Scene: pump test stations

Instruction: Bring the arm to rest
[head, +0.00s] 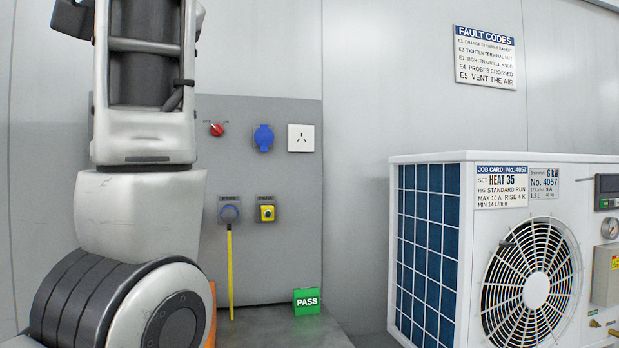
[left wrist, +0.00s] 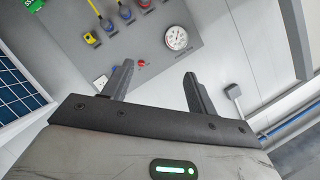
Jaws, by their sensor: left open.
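My left gripper (left wrist: 158,70) shows in the left wrist view with its two dark fingers spread apart and nothing between them. Beyond the fingers is a grey wall panel, and the fingers look clear of it. In the head view my left arm fills the left side, raised in front of the panel; its gripper is outside that picture. My right gripper is in neither view.
The grey panel (head: 260,190) carries a red switch (head: 216,129), a blue socket (head: 263,138) and a white outlet (head: 301,138). A green PASS sign (head: 307,301) stands below. A white pump unit (head: 480,260) stands right. A gauge (left wrist: 177,38) shows in the left wrist view.

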